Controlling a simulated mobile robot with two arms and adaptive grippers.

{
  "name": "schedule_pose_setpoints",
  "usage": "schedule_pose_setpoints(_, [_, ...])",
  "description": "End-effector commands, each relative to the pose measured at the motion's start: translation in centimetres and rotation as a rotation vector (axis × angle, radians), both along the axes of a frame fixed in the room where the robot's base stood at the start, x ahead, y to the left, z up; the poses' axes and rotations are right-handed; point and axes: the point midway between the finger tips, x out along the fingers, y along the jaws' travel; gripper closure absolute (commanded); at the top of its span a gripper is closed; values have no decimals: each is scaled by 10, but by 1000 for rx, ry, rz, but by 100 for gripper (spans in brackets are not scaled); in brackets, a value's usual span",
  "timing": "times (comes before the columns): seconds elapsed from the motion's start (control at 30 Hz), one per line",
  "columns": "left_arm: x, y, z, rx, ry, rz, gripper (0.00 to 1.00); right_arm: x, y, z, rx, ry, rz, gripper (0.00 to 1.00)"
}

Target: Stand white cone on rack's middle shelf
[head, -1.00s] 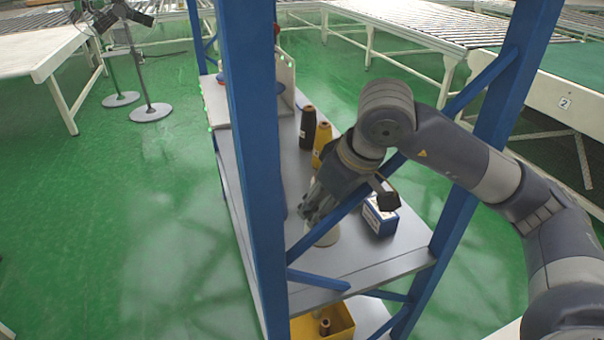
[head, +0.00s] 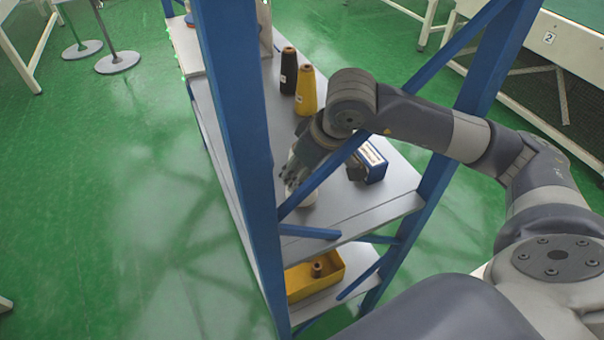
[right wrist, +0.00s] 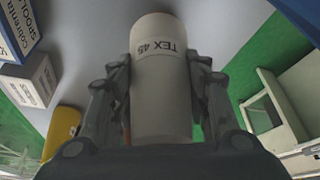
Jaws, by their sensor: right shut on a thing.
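The white cone (right wrist: 162,85), labelled TEX 45, is between the fingers of my right gripper (right wrist: 162,100) in the right wrist view. The gripper is shut on it. In the head view my right gripper (head: 292,177) reaches in past a blue brace, over the near part of the rack's middle shelf (head: 345,222). Only a pale bit of the cone (head: 306,199) shows below the fingers there. The brace and gripper hide the rest, and I cannot tell whether its base touches the shelf. My left gripper is not in view.
On the same shelf stand a dark cone (head: 288,72), a yellow cone (head: 306,90) and a blue-and-white box (head: 368,163). A blue post (head: 240,130) and diagonal braces frame the rack. A yellow bin (head: 325,275) with a brown spool sits on the shelf below.

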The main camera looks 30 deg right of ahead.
Motion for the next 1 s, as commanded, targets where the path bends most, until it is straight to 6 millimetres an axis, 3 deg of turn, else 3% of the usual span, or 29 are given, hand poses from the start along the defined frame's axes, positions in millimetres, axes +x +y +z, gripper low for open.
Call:
schedule_pose_setpoints(0.17, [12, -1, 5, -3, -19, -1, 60, 0, 0, -17, 1, -1, -1, 88])
schedule_pose_setpoints(0.57, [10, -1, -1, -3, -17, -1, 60, 1, 0, -23, 0, -3, 0, 88])
schedule_pose_setpoints(0.6, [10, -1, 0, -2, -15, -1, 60, 0, 0, -22, 0, -1, 0, 52])
schedule_pose_setpoints(0.67, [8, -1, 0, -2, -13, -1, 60, 0, 0, -21, 0, -1, 0, 38])
schedule_pose_setpoints(1.0, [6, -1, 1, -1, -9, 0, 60, 0, 0, -21, 0, -1, 0, 36])
